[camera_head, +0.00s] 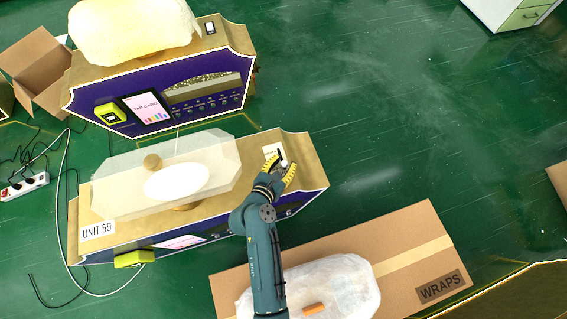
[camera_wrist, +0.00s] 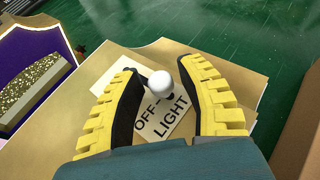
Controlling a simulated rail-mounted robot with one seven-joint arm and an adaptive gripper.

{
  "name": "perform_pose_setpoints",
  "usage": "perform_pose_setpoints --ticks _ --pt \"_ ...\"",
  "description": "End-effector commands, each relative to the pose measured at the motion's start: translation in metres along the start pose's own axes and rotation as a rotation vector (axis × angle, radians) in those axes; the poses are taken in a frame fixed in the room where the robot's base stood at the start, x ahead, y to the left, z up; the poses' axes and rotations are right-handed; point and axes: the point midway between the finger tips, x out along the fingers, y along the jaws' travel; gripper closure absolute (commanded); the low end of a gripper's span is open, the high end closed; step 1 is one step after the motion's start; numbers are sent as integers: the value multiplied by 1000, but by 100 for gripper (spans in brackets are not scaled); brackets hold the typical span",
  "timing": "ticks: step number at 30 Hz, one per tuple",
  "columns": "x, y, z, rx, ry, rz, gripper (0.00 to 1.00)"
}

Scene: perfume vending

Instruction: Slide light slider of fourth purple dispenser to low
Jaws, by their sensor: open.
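The light slider's plate (camera_wrist: 152,123) lies on the tan top of the near purple dispenser (camera_head: 268,141), at its right end. In the wrist view the plate reads "OFF" and "LIGHT"; other markings are covered. A white round slider knob (camera_wrist: 160,84) stands up from the plate between my fingers. My gripper (camera_head: 283,166) is open, with its yellow ribbed fingers on either side of the knob. It also shows in the wrist view (camera_wrist: 158,68). I cannot tell whether either finger touches the knob. The dispenser bears the label "UNIT 59" (camera_head: 97,230).
Another purple dispenser (camera_head: 160,97) stands behind, with its own switch (camera_head: 210,28). A clear cover (camera_head: 120,175) rises left of my gripper. A cardboard box marked "WRAPS" (camera_head: 410,235) lies in front. The green floor (camera_head: 400,130) to the right is clear.

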Motion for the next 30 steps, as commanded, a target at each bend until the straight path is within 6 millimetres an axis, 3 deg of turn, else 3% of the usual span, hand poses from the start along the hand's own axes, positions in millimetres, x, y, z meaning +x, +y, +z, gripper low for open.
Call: perform_pose_setpoints --ticks 1,6,15,23,30 --pt "0 0 0 0 0 0 73" --pt "0 0 0 0 0 0 100" --pt "0 0 0 0 1 0 100" --pt "17 19 7 0 2 -1 100" --pt "20 21 6 -1 3 -2 100"
